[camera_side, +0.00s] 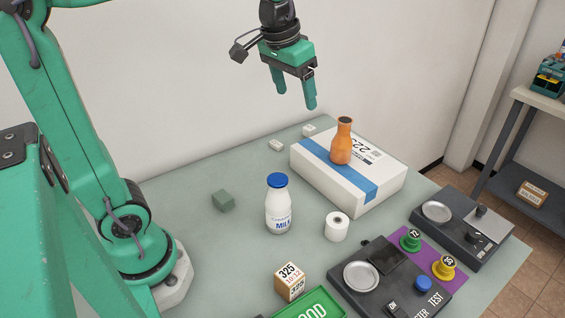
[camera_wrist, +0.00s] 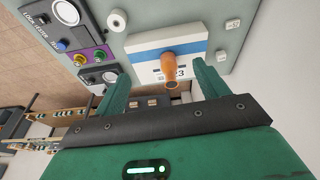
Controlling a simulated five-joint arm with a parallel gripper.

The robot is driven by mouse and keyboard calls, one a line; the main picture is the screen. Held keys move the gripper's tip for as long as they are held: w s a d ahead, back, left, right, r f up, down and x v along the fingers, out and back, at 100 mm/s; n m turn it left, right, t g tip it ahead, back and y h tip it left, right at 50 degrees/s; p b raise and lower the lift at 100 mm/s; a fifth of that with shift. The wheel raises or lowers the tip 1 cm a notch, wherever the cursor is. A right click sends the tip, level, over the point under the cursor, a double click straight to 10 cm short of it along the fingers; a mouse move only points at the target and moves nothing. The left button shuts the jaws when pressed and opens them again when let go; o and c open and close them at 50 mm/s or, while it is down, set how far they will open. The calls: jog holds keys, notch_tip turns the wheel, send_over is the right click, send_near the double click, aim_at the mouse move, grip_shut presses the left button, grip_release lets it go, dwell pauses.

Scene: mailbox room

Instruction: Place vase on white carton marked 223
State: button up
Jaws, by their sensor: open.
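An orange vase (camera_side: 342,142) stands upright on top of the white carton (camera_side: 318,176), which has a blue band and the number 223 on its top. In the wrist view the vase (camera_wrist: 169,66) shows on the carton (camera_wrist: 200,47) between my fingers, with part of the number beside it. My gripper (camera_side: 296,98) is open and empty, up in the air above and to the left of the vase, clear of it. In the wrist view both fingers of my gripper (camera_wrist: 160,80) are spread apart with nothing held.
Dark devices (camera_side: 388,280) fill the front right. Small white blocks (camera_side: 276,145) lie behind.

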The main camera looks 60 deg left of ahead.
jog(key=s+f+t, duration=0.1)
jog(key=s+f, duration=0.2)
jog(key=s, duration=0.4)
jog(key=s+f+t, duration=0.1)
jog(key=s+f, duration=0.2)
jog(key=s, duration=0.4)
jog(key=shift+s+d+m+t, duration=0.2)
jog(key=shift+d+m+t, duration=0.1)
jog(key=shift+m, duration=0.1)
